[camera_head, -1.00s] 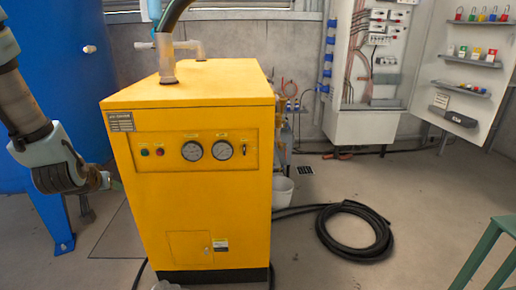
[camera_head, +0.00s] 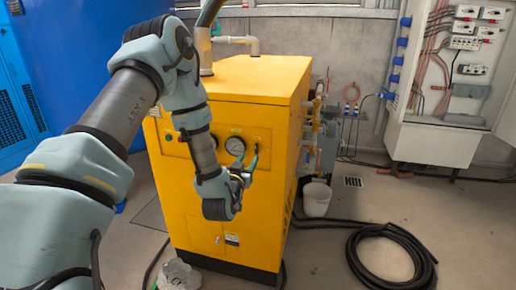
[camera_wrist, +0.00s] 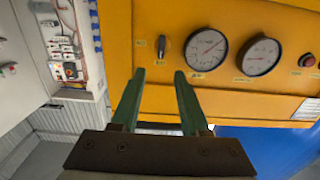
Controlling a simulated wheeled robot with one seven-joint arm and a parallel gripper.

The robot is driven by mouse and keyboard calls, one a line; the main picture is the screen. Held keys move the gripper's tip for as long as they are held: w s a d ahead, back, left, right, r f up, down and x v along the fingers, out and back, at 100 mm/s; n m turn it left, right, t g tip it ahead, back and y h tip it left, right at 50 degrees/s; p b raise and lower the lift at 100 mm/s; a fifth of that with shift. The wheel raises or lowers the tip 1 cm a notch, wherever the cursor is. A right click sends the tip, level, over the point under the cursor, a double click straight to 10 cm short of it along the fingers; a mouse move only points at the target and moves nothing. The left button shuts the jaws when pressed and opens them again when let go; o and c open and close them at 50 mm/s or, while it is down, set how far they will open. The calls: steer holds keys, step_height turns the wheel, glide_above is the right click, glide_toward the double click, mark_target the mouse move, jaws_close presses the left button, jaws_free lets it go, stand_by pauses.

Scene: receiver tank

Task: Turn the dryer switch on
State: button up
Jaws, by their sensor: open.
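The yellow dryer cabinet (camera_head: 275,105) stands in the middle of the head view. Its dark dryer switch (camera_wrist: 162,46) shows in the wrist view on the yellow front panel, left of two round gauges, with its lever pointing along the picture's vertical. My gripper (camera_wrist: 160,72) is open and empty, with two green fingers pointing at the panel. The switch appears just past the fingertips, between their lines, and no finger is seen touching it. In the head view my gripper (camera_head: 249,163) is in front of the panel's right part, and I cannot make out the switch there.
One gauge (camera_head: 235,146) shows beside my arm. The wrist view shows a red button (camera_wrist: 307,60) at the right. A white bucket (camera_head: 317,198) and a coiled black hose (camera_head: 392,255) lie right of the cabinet. An open electrical cabinet (camera_head: 435,140) hangs behind.

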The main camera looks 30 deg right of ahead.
mark_target(256, 147)
steer(key=p+x, duration=0.2)
steer(key=x, duration=0.6)
steer(key=shift+w+d, duration=0.1)
jaws_close()
stand_by(0.4)
